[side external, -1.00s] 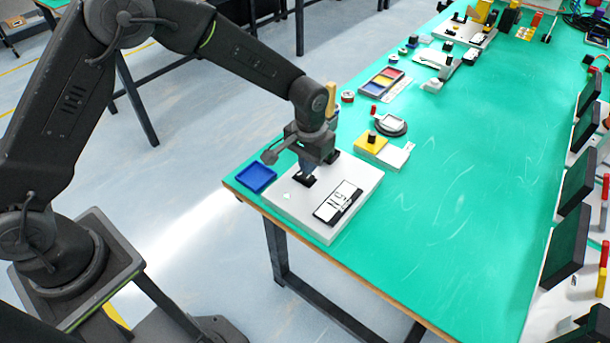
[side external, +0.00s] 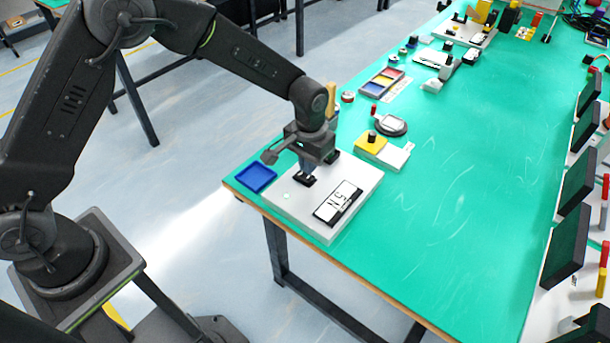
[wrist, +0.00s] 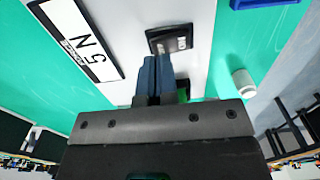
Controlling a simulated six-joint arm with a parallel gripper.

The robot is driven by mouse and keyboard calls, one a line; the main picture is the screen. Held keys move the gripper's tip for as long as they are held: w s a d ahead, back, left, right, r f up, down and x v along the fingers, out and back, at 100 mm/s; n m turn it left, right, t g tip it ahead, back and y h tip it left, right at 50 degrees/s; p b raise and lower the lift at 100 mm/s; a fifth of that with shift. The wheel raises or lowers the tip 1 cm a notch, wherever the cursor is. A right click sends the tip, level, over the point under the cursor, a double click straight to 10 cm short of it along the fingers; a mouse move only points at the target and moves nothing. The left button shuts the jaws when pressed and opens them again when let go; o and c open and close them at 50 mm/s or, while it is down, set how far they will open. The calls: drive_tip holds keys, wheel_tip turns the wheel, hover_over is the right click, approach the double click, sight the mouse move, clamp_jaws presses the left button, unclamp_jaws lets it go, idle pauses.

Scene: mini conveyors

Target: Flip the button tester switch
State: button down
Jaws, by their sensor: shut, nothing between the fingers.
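The button tester is a flat white box (side external: 285,200) near the table's left corner. A black-framed display on it (side external: 338,203) reads "5 N"; it also shows in the wrist view (wrist: 82,35). A black rocker switch (wrist: 170,40) is set in the box's top, left of the display in the side view. My gripper (side external: 308,178) points down at the switch. In the wrist view my blue fingers (wrist: 155,62) are shut together with nothing between them. Their tips are at the switch's near edge; whether they touch it I cannot tell.
A blue tray (side external: 256,178) lies left of the box. A yellow and white block with a black knob (side external: 372,146) stands behind it, with a round black dish (side external: 391,126) beyond.

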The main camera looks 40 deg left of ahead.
drive_tip(key=shift+f, duration=1.35)
idle(0.7)
drive_tip(key=shift+r, duration=3.55)
drive_tip(key=shift+r, duration=0.2)
wheel_tip(320, 180, up, 7)
drive_tip(key=t, duration=0.1)
hover_over(309, 177)
drive_tip(key=s+a, duration=0.3)
drive_tip(key=s+a+r+t, duration=0.2)
drive_tip(key=s+a+r, duration=0.2)
drive_tip(key=s+r, duration=0.3)
drive_tip(key=s+a+r+t, duration=0.1)
drive_tip(key=s+a+r, duration=0.1)
drive_tip(key=s, duration=0.6)
drive_tip(key=s+a+r+t, duration=0.1)
drive_tip(key=s+a+r, duration=0.1)
drive_tip(key=s, duration=0.5)
drive_tip(key=shift+s+a+t, duration=0.25)
drive_tip(key=shift+s+t, duration=0.05)
drive_tip(key=shift+s, duration=0.05)
